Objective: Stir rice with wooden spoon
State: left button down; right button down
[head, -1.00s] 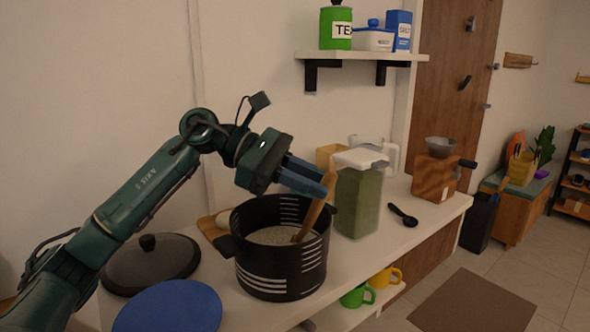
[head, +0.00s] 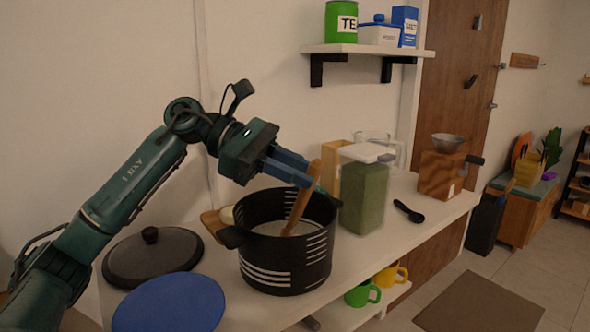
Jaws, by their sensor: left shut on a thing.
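A black pot (head: 285,262) with white stripes stands on the white counter and holds pale rice (head: 268,229). A wooden spoon (head: 298,210) stands tilted in the pot, its lower end in the rice and its top leaning right. My left gripper (head: 308,172) is above the pot, shut on the spoon's upper handle. The spoon's lower end is hidden in the rice. My right gripper is not in view.
A black lid (head: 152,257) and a blue plate (head: 170,304) lie left of the pot. A green-filled dispenser (head: 364,195) stands close right, with a black scoop (head: 408,211) beyond it. A shelf (head: 368,49) hangs above.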

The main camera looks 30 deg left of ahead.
pick_arm(q)
jog(key=shift+r, duration=0.1)
